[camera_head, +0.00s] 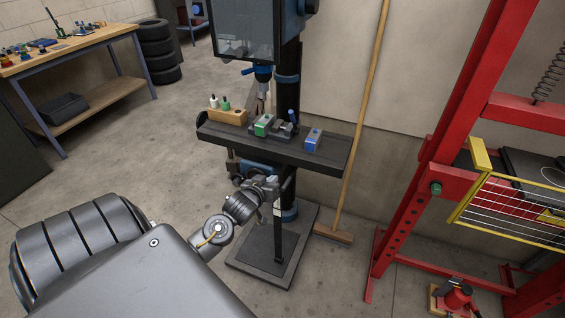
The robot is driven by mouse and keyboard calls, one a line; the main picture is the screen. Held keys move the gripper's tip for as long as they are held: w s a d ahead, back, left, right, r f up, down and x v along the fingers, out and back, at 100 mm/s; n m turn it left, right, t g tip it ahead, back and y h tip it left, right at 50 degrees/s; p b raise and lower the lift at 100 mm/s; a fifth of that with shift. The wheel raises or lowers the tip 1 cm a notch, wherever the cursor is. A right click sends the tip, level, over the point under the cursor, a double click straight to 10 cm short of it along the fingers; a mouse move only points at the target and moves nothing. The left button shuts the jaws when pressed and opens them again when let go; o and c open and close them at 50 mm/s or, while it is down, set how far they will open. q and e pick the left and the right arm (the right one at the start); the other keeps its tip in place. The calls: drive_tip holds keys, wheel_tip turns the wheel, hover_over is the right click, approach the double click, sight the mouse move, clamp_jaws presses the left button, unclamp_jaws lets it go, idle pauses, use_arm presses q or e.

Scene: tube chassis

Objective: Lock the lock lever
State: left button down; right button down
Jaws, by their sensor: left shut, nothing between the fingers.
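The drill press stands in the middle of the view, with its dark work table (325,151) on a column. A blue bracket (262,170) shows under the table. I cannot clearly pick out the lock lever; it is too small or hidden behind my gripper and the table edge. My left arm comes in from the lower left. Its gripper (272,187) is shut and empty, just below the table beside the column and bracket. I cannot tell whether it touches anything. My right gripper is not in view.
A vise (281,129), a wooden block with bottles (228,116) and a blue box (312,140) sit on the press table. A broom (355,130) leans behind it. A red frame (420,165) stands on the right.

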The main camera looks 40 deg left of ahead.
use_arm(q)
drive_tip(key=shift+w+a+f, duration=0.2)
drive_tip(key=shift+w+f, duration=0.9)
drive_tip(key=shift+w, duration=0.05)
drive_tip(key=shift+w+a+f, duration=0.15)
drive_tip(key=shift+w+f, duration=0.95)
drive_tip(key=shift+w+a+f, duration=0.2)
drive_tip(key=shift+w+f, duration=0.9)
drive_tip(key=shift+w, duration=0.05)
